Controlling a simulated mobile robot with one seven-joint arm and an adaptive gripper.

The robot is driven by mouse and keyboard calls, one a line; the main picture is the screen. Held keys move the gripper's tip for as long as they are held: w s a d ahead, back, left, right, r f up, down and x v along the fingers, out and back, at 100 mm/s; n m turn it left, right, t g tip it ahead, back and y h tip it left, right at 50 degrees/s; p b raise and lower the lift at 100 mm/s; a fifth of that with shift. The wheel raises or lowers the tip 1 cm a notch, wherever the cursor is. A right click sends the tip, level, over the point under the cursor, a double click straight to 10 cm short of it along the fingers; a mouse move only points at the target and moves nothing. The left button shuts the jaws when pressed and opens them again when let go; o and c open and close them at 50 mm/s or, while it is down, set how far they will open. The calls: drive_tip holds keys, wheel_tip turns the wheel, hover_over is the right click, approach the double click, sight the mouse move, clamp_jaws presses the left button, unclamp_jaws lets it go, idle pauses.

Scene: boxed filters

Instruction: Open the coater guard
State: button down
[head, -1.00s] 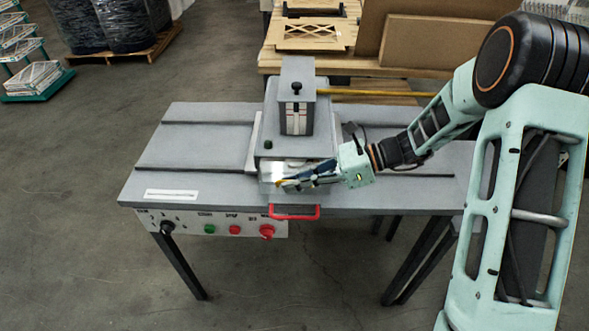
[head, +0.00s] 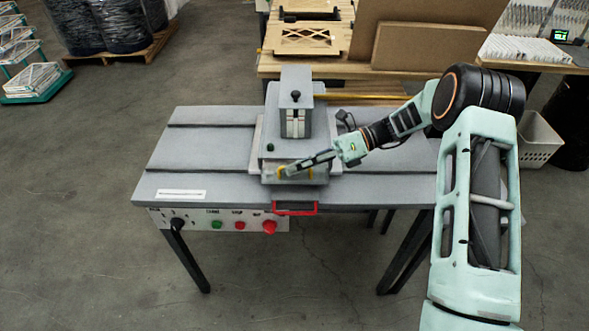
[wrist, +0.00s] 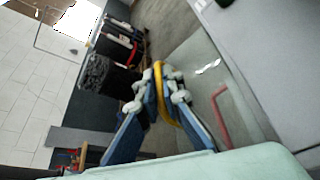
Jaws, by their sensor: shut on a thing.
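The coater is a grey machine (head: 292,115) with a black knob on top, standing on a grey table. The coater guard (wrist: 212,88) shows in the wrist view as a pale, see-through panel with a yellow curved handle (wrist: 162,80). My gripper (head: 287,171) is at the low front part of the coater, reaching in from the right. In the wrist view its blue fingers with pale knuckled tips are closed around the yellow handle. The fingers hide part of the handle. I cannot tell how far the guard is raised.
A red pull handle (head: 295,207) juts from the table's front edge (head: 350,204), below my gripper. A control panel (head: 218,220) with green and red buttons hangs at front left. Behind stands a wooden bench (head: 285,67) with boards. The floor in front is clear.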

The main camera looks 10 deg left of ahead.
idle(0.3)
drive_tip(key=c, duration=2.4)
unclamp_jaws()
drive_tip(key=shift+w+d, duration=0.1)
drive_tip(key=shift+d, duration=0.05)
drive_tip(key=v, duration=1.1)
drive_tip(key=shift+w+d+r, duration=0.15)
drive_tip(key=shift+w+d, duration=0.1)
drive_tip(key=shift+d, duration=0.05)
